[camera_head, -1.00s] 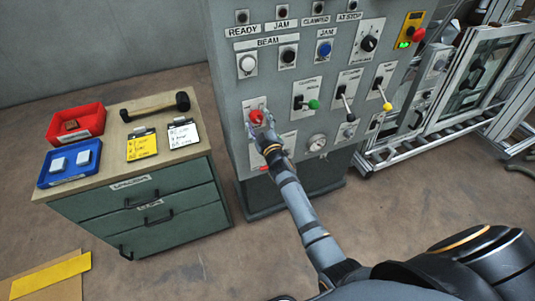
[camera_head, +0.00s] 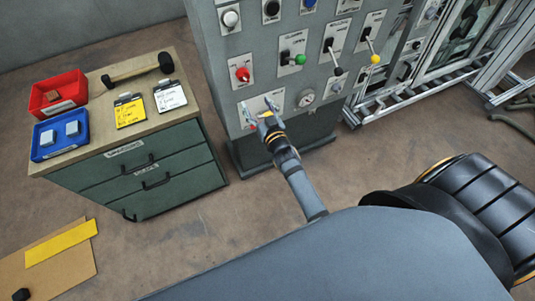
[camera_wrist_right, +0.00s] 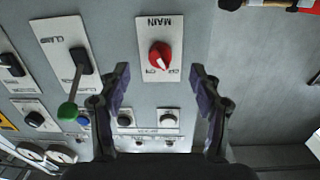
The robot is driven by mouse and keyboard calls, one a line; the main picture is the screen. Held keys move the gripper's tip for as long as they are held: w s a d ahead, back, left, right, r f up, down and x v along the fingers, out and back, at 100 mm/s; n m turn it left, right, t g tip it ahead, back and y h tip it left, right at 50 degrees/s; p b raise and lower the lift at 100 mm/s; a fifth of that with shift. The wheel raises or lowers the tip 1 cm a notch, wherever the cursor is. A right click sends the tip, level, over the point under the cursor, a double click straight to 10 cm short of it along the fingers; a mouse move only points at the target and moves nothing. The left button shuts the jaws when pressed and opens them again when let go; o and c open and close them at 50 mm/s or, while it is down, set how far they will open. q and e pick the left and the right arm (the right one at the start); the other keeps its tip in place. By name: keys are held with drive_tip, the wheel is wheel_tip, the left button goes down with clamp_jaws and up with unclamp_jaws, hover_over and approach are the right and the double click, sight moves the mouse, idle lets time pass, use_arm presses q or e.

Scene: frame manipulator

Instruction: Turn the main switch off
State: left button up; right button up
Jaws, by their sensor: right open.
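The main switch is a red knob (camera_head: 243,74) on a white plate on the grey control cabinet's front. In the right wrist view the knob (camera_wrist_right: 160,56) appears upside down, with the word MAIN above it and two small labels below it. A white mark on the knob points roughly down in that view; I cannot tell which label it meets. My right gripper (camera_head: 262,107) is open and empty, just below the knob in the head view. Its fingers (camera_wrist_right: 162,85) show apart in the wrist view, with the knob beyond them. My left gripper is not in view.
Green-tipped (camera_head: 299,59), black-tipped and yellow-tipped levers stick out right of the knob. A drawer cabinet (camera_head: 150,175) with red and blue trays stands left. The floor between it and my arm is clear.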

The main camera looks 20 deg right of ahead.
drive_tip(key=s+f+g+b, duration=0.2)
drive_tip(key=s+f, duration=0.1)
drive_tip(key=f, duration=0.8)
drive_tip(key=s+f+g+b, duration=0.2)
drive_tip(key=s+f, duration=0.1)
drive_tip(key=f, duration=0.9)
drive_tip(key=shift+d+f+n+g, duration=0.2)
drive_tip(key=shift+d+n+g, duration=0.1)
drive_tip(key=shift+d+g, duration=0.15)
drive_tip(key=s+d+f+g, duration=0.2)
drive_tip(key=s+f+g, duration=0.1)
drive_tip(key=s+f, duration=0.65)
drive_tip(key=s+d+f+g, duration=0.2)
drive_tip(key=s+f+g, duration=0.1)
drive_tip(key=s+f, duration=0.65)
drive_tip(key=s+d+f+g, duration=0.2)
drive_tip(key=s+f, duration=0.2)
drive_tip(key=s, duration=0.6)
drive_tip(key=s+d+f+g, duration=0.1)
drive_tip(key=s+f+g, duration=0.2)
drive_tip(key=s, duration=0.8)
drive_tip(key=shift+d+f+n+h, duration=0.3)
drive_tip(key=shift+d+f+h, duration=0.1)
drive_tip(key=shift+f, duration=0.45)
drive_tip(key=shift+g, duration=0.25)
